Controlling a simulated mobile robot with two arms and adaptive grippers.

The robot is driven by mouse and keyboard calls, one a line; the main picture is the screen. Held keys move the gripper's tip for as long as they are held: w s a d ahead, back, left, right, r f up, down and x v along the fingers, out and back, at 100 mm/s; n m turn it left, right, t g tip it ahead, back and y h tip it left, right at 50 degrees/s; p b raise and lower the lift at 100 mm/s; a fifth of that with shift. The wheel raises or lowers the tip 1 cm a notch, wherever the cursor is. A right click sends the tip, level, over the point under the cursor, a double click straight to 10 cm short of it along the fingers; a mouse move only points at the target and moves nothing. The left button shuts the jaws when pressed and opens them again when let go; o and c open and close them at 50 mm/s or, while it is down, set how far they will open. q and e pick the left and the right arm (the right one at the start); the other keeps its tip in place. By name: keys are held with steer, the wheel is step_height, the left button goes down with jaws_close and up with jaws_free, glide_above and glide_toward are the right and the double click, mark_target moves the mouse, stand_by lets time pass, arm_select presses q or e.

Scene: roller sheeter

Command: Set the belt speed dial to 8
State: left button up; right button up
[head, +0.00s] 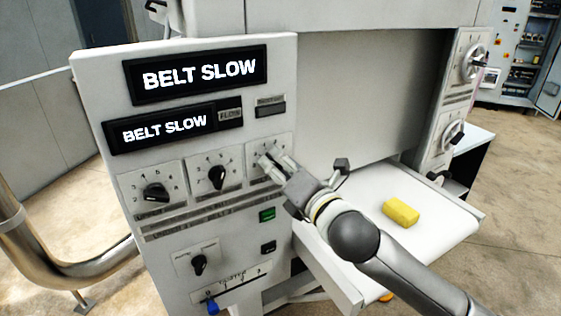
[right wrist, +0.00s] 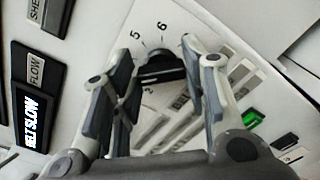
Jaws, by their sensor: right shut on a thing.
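The panel has three dials in a row. My right gripper (head: 272,162) is at the rightmost dial (head: 254,155), with its fingers covering the knob in the head view. In the right wrist view the black knob (right wrist: 162,68) sits between the two fingers (right wrist: 162,80), which are shut on it. The numbers 5 and 6 show above the knob. A partly hidden label below it seems to begin with "BE". The exact pointer setting cannot be told. Both displays, the upper one (head: 198,73) and the lower one (head: 165,128), read "BELT SLOW". My left gripper is not in view.
The middle dial (head: 216,176) and left dial (head: 155,192) are close beside the gripped one. Below are a green button (head: 267,214), a black switch (head: 199,264) and a blue-handled slider (head: 212,307). A yellow block (head: 401,212) lies on the white belt bed (head: 447,226).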

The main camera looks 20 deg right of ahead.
steer(key=m+p, duration=0.1)
steer(key=m, duration=0.2)
steer(key=shift+m, duration=0.4)
steer(key=m+p, duration=0.1)
steer(key=m, duration=0.2)
steer(key=shift+f+m, duration=0.15)
steer(key=shift+m, duration=0.15)
steer(key=m+p, duration=0.1)
steer(key=m, duration=0.2)
steer(key=shift+f+m+p, duration=0.1)
steer(key=shift+m+p, duration=0.2)
steer(key=shift+m, duration=0.1)
steer(key=m+p, duration=0.1)
steer(key=m, duration=0.2)
steer(key=shift+m, duration=0.3)
steer(key=m+p, duration=0.1)
steer(key=m, duration=0.2)
steer(key=shift+f+m+p, duration=0.15)
steer(key=shift+m+p, duration=0.15)
steer(key=m+p, duration=0.1)
steer(key=m, duration=0.2)
steer(key=shift+m+p, duration=0.3)
steer(key=shift+p, duration=0.05)
steer(key=shift+a+f+m+p, duration=0.15)
steer(key=shift+m+p, duration=0.6)
steer(key=shift+m, duration=0.95)
steer(key=shift+a+f+m+p, duration=0.1)
steer(key=shift+m+p, duration=0.6)
steer(key=shift+m, duration=1)
